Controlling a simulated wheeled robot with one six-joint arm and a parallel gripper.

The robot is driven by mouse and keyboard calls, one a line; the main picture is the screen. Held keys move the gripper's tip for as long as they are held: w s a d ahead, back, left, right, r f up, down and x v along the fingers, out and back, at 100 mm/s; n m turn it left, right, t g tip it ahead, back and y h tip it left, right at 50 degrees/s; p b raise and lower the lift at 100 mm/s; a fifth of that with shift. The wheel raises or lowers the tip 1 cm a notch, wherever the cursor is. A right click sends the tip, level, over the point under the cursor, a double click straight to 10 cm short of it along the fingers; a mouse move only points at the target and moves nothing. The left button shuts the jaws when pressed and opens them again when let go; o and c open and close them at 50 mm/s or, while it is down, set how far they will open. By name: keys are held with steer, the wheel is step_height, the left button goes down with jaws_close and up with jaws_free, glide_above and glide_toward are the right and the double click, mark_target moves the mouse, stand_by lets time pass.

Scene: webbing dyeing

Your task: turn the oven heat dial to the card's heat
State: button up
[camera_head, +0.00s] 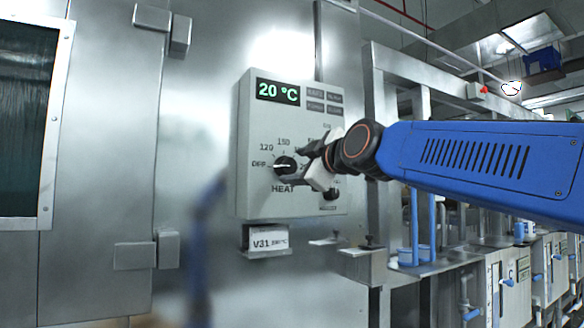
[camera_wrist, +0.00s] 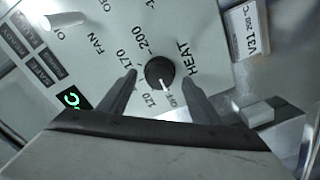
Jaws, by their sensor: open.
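The oven heat dial (camera_head: 285,167) is a round black knob above the word HEAT on a grey control box (camera_head: 243,150). Its white pointer is at OFF; marks 120, 150, 170 and 200 run around it. In the wrist view the dial (camera_wrist: 160,72) sits between my fingertips, pointer toward OFF. My gripper (camera_head: 308,168) is open, one finger on each side of the dial; I cannot tell whether they touch it. The card (camera_head: 268,241) below the box reads V31; in the wrist view the card (camera_wrist: 245,32) appears to read 200 °C.
A green display (camera_head: 278,91) on the box reads 20 °C. A steel oven wall with hinges surrounds the box. Metal frames and tanks (camera_head: 510,285) stand at right.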

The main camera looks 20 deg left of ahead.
mark_target(287, 167)
steer(key=shift+x, duration=1.4)
steer(key=c, duration=1)
steer(key=shift+c, duration=0.2)
